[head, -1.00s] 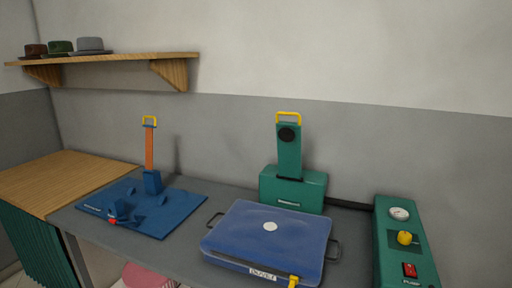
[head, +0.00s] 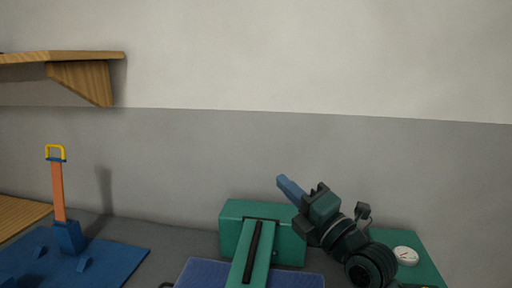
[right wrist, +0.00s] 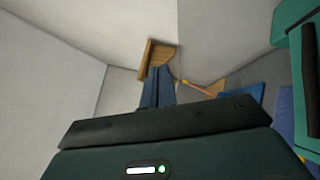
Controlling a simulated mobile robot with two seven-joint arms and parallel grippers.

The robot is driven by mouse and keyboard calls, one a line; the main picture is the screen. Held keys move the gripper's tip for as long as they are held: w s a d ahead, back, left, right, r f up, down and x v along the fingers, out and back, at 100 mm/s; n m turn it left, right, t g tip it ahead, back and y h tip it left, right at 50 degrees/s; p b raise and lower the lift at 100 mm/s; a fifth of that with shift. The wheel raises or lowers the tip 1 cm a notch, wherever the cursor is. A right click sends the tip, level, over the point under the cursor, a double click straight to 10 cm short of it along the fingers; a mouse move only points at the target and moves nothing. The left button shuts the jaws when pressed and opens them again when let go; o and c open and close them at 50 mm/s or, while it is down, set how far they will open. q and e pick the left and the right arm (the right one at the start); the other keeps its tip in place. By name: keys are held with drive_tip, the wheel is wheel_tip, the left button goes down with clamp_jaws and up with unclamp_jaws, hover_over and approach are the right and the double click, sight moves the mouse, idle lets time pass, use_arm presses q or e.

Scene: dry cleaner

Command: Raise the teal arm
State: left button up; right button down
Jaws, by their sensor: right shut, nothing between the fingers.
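The teal arm (head: 239,270) is hinged at the teal housing (head: 232,222). It slopes down toward me over the blue pad (head: 195,270), with a black strip along its top. Its front end is below the picture, so its yellow handle is hidden. My right gripper (head: 282,181) is shut and empty, above and to the right of the teal arm, apart from it and pointing up-left. In the right wrist view the gripper's fingers (right wrist: 158,88) are together, and the teal arm (right wrist: 307,95) shows at the right edge. My left gripper is not in view.
An orange lever (head: 59,190) with a yellow handle stands upright on a blue board (head: 120,263) at left. A teal control box with a gauge (head: 405,255) is at right, partly behind my right arm. A wooden shelf (head: 80,75) hangs upper left. The wall is bare.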

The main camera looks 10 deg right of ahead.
use_arm(q)
drive_tip(key=p, duration=0.2)
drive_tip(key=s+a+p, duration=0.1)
drive_tip(key=p, duration=0.1)
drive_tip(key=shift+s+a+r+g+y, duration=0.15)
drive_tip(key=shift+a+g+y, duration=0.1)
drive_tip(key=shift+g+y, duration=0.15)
use_arm(e)
drive_tip(key=d+r+x, duration=0.1)
drive_tip(key=d+x, duration=0.1)
drive_tip(key=x, duration=1)
drive_tip(key=shift+w, duration=0.55)
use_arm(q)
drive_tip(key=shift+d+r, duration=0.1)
use_arm(e)
drive_tip(key=shift+d, duration=0.15)
